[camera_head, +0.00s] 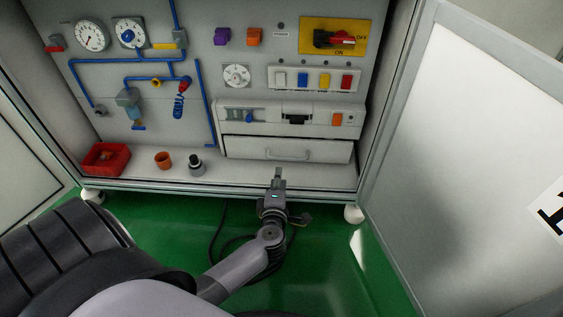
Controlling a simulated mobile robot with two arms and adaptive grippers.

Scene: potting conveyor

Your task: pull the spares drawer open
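The spares drawer (245,152) is a wide white drawer low in the cabinet, under a white panel unit. It looks shut, with a dark gap along its top edge. Its bar handle (289,156) is on the middle of the front. My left gripper (278,172) is just below and in front of the handle, pointing at the drawer. It looks apart from the handle, though the exact distance is hard to judge. The fingers show as one narrow shape, so I cannot tell whether they are open or shut. My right gripper is not in view.
A red bin (106,158), an orange pot (163,160) and a dark-and-silver fitting (196,164) stand left of the drawer. A rotary switch (334,39) and coloured rocker switches are above. An open cabinet door (465,150) bounds the right. A black cable (216,240) lies on the green floor.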

